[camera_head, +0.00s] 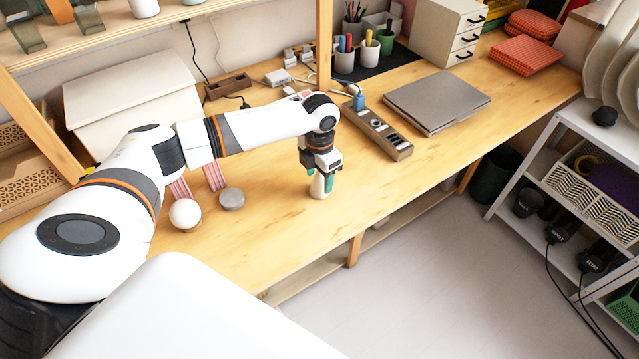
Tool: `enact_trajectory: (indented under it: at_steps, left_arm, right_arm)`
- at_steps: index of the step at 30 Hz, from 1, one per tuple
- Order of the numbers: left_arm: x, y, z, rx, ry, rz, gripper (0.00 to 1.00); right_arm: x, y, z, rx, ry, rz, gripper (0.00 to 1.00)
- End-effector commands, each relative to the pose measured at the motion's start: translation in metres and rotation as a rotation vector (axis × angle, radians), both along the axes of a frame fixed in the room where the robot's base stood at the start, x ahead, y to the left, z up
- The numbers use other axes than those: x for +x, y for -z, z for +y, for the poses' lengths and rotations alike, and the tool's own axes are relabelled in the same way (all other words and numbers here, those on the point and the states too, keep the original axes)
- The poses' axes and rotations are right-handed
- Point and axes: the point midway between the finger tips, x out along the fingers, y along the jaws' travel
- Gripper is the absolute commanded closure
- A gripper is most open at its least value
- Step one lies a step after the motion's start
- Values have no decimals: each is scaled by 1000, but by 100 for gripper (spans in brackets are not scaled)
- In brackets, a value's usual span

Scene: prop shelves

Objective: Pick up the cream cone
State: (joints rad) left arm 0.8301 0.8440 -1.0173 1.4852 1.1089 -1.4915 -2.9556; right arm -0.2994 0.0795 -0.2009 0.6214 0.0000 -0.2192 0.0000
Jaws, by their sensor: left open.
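The cream cone (317,189) stands on the wooden table, near its front edge. My left gripper (320,185) points down over it with its green-tipped fingers on either side of the cone. The fingers are open. The gripper partly hides the cone, and I cannot tell whether a finger touches it. My right gripper is not in view.
A cream ball (185,214) and a grey round block (231,199) stand left of the gripper, by pink striped pieces (215,177). A long socket strip (376,130) and a closed laptop (437,100) lie to the right.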

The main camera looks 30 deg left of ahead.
Motion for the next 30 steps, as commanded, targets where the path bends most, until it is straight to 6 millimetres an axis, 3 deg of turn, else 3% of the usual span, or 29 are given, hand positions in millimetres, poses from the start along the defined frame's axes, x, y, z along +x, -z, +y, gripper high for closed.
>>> enact_trajectory:
  at_steps: [1, 10, 20, 30]
  left_arm:
    - [0, 0, 0, 0, 0, 0, 41]
    - [0, 0, 0, 0, -1, 0, 89]
    - [1, -10, 0, -1, -1, -2, 90]
    - [1, -75, 0, -1, 0, -4, 90]
  right_arm:
    - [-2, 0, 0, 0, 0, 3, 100]
    - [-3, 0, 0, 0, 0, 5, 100]
    - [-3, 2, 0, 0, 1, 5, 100]
    - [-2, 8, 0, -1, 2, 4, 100]
